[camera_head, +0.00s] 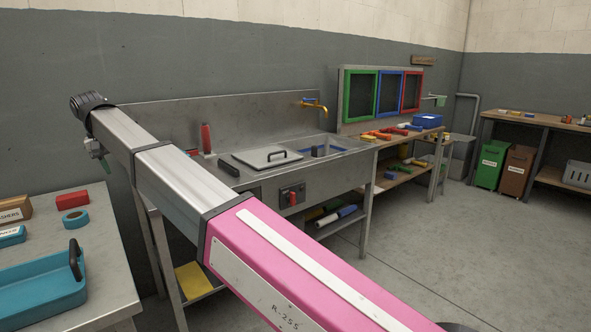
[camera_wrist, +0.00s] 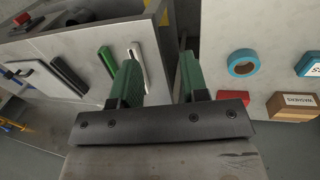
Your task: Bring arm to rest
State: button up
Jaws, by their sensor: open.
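My arm reaches across the head view from the lower right to the upper left, with its pink link in front and metal links beyond. My gripper (camera_head: 98,150) hangs small at the far left end of the arm, in front of the grey wall. In the wrist view my gripper (camera_wrist: 158,85) shows its two green fingers apart with nothing between them. The fingers are above the gap between a panel with several long tools and a light table top.
A metal sink bench (camera_head: 225,180) with a lid and a yellow tap (camera_head: 314,106) stands behind my arm. At left, a table (camera_head: 110,260) holds a blue tray (camera_head: 40,290), a red block (camera_head: 72,200) and a tape roll (camera_head: 75,219). Open floor (camera_head: 450,240) lies at right.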

jog(key=w+d+f+m, duration=0.1)
jog(key=w+d+f, duration=0.3)
jog(key=d+f, duration=0.65)
jog(key=w+d+f+m+g, duration=0.1)
jog(key=w+d+f, duration=0.55)
jog(key=d, duration=0.65)
jog(key=w+d+f+m, duration=0.1)
jog(key=w+d+f, duration=0.2)
jog(key=d+f, duration=0.75)
jog(key=s+d+f+m, duration=0.1)
jog(key=s+d+f, duration=0.3)
jog(key=d, duration=0.8)
jog(key=s+d+f+m+y, duration=0.1)
jog(key=s+d+f+m, duration=0.1)
jog(key=s+d+f, duration=0.3)
jog(key=s+d+f+m, duration=0.1)
jog(key=s+d+f, duration=0.3)
jog(key=d+f, duration=0.6)
jog(key=d, duration=1)
jog(key=shift+s+d+f+m+y, duration=0.15)
jog(key=shift+s+f+m+y, duration=0.15)
jog(key=shift+y, duration=0.1)
